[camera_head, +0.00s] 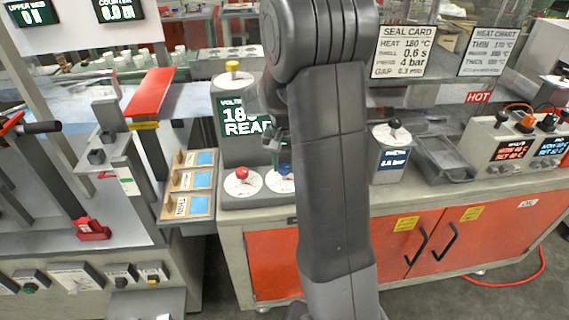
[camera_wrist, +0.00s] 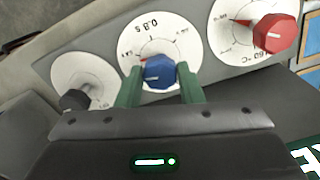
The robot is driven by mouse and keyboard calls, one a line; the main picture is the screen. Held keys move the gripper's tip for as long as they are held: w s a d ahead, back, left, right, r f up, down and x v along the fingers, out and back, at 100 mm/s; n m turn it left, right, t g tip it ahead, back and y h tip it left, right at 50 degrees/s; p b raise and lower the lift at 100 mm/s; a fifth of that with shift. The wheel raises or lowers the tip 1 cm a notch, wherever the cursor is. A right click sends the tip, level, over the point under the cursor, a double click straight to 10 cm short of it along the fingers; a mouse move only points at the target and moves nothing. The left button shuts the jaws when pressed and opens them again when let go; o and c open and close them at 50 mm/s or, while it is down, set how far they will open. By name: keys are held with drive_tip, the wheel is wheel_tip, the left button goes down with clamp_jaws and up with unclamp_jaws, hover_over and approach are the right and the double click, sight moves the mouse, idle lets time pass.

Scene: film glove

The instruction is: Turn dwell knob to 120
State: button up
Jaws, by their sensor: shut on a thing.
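A blue knob (camera_wrist: 159,72) sits on a white dial (camera_wrist: 178,30) with printed marks, upside down in the wrist view, that seem to include an "s". The blue knob also shows in the head view (camera_head: 285,169), on the grey control box. My gripper (camera_wrist: 160,80) has its two green fingers on either side of the blue knob and is shut on it. In the head view my arm hides most of the gripper and part of the dial. A red knob (camera_wrist: 275,34) on a °C dial is at the right; a black knob (camera_wrist: 75,100) on another dial is at the left.
The screen (camera_head: 244,117) above the knobs is partly hidden by my arm. A wooden tray with labelled slots (camera_head: 190,182) stands left of the knobs. A box with a black knob (camera_head: 393,150) and a grey bin (camera_head: 443,157) are on the right.

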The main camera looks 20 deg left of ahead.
sight(284, 167)
drive_tip(key=shift+m, duration=1.1)
drive_tip(key=o, duration=1)
drive_tip(key=shift+c, duration=0.2)
drive_tip(key=shift+r, duration=0.1)
wheel_tip(284, 167, up, 14)
drive_tip(key=shift+f, duration=0.3)
